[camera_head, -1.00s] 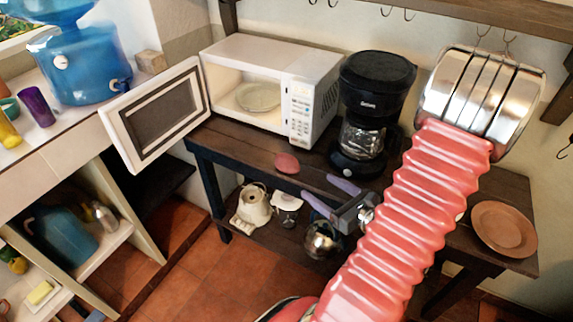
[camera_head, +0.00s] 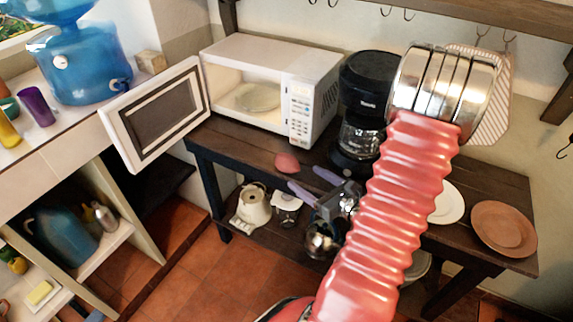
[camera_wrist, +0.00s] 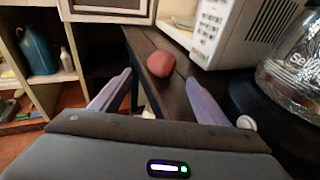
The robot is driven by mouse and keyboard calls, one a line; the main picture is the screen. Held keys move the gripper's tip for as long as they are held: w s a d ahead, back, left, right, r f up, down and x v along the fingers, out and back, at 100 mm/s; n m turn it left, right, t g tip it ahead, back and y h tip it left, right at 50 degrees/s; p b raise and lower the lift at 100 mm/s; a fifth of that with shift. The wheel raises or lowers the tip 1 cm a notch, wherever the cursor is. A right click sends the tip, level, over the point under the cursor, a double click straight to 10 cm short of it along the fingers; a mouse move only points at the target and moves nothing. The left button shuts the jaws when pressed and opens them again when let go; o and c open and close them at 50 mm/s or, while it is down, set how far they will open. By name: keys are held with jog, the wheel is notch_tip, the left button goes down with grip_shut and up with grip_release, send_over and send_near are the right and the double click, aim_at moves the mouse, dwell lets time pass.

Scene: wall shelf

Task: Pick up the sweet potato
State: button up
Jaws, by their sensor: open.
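The sweet potato (camera_head: 287,163) is a reddish-pink lump lying on the dark wooden table (camera_head: 238,143), in front of the open microwave. In the wrist view the sweet potato (camera_wrist: 161,64) sits ahead of my gripper, between the lines of the two fingers and beyond their tips. My gripper (camera_head: 307,182) is open and empty, with two purple fingers apart, just right of and nearer than the sweet potato in the head view. The open fingers also show in the wrist view (camera_wrist: 160,82).
The microwave (camera_head: 312,100) stands behind the sweet potato, its door (camera_head: 158,112) swung open to the left. A black coffee maker (camera_head: 372,95) stands close on the right. A white plate (camera_head: 448,205) and a brown plate (camera_head: 503,229) lie at the table's right.

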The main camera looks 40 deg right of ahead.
aim_at(297, 171)
jog(key=shift+w+d+f, duration=0.1)
jog(key=shift+w+f, duration=0.05)
jog(key=shift+w, duration=0.55)
jog(key=shift+w+f, duration=0.15)
jog(key=shift+w, duration=0.5)
jog(key=shift+w+d+f, duration=0.1)
jog(key=shift+w+f, duration=0.05)
jog(key=shift+w, duration=0.7)
jog(key=shift+w+d+f, duration=0.1)
jog(key=shift+w+f, duration=0.1)
jog(key=shift+w, duration=0.65)
jog(key=shift+w+d+f, duration=0.1)
jog(key=shift+w+f, duration=0.05)
jog(key=shift+w, duration=0.7)
jog(key=shift+c, duration=0.4)
jog(key=c, duration=1.2)
jog(key=shift+o, duration=0.2)
jog(key=shift+r, duration=0.15)
jog(key=shift+a+r, duration=0.1)
jog(key=shift+r, duration=4.8)
